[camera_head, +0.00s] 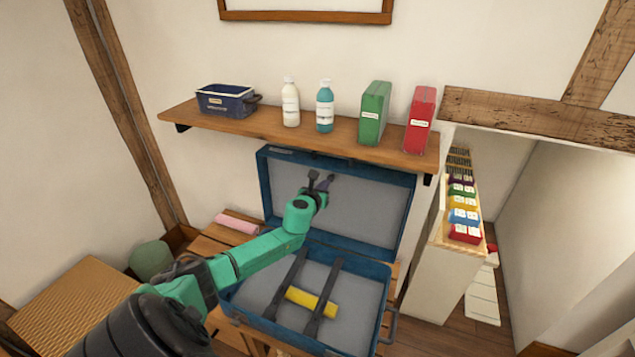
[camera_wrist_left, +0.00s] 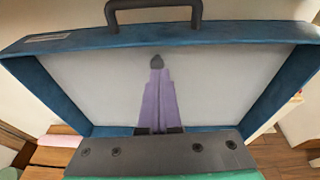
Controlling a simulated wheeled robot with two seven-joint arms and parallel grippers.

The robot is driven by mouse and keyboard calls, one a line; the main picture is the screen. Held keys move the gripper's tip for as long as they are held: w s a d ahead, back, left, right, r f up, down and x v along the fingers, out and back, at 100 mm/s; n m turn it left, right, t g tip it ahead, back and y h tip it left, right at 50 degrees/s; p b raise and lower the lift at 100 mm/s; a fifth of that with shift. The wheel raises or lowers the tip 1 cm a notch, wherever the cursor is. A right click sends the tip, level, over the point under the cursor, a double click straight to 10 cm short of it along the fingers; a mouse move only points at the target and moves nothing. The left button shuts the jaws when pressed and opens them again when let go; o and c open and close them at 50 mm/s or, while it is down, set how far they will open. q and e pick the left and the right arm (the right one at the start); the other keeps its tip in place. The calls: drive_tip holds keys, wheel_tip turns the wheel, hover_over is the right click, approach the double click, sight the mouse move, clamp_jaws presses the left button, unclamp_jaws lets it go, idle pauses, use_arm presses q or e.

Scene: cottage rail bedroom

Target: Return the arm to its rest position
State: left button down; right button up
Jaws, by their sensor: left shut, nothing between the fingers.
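My left arm comes in from the left, green and black, reaching over an open blue suitcase (camera_head: 388,287). My left gripper (camera_head: 326,181) is in front of the raised grey-lined lid (camera_head: 375,210). In the left wrist view its purple fingers (camera_wrist_left: 157,85) are together and empty, with the lid and its dark handle (camera_wrist_left: 153,10) behind them. Whether the fingers touch the lid is hard to tell. My right gripper is not in view.
A wall shelf (camera_head: 270,124) above the lid holds a blue bin (camera_head: 226,101), white bottle (camera_head: 290,103), teal bottle (camera_head: 325,107), green box (camera_head: 374,113) and red box (camera_head: 420,120). A pink roll (camera_head: 237,223) lies left of the suitcase. A wicker surface (camera_head: 75,305) is lower left.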

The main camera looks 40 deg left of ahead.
use_arm(q)
drive_tip(key=s+d+r+p, duration=0.2)
drive_tip(key=s+r, duration=0.3)
drive_tip(key=s+d+f+n+g+h, duration=0.2)
drive_tip(key=s+d+f+n+g, duration=0.3)
drive_tip(key=s+d+f+n, duration=0.85)
drive_tip(key=s+d+r+n+g+h, duration=0.2)
drive_tip(key=s+d+n+g+h, duration=0.35)
drive_tip(key=s+n, duration=0.85)
wheel_tip(320, 180, down, 22)
drive_tip(key=d+n+g+y+b, duration=0.1)
drive_tip(key=d+n+y, duration=0.1)
drive_tip(key=s+a+f+g, duration=0.1)
drive_tip(key=s+a+f, duration=0.2)
drive_tip(key=s+f, duration=1.4)
drive_tip(key=shift+a+b, duration=0.2)
drive_tip(key=shift+b, duration=0.15)
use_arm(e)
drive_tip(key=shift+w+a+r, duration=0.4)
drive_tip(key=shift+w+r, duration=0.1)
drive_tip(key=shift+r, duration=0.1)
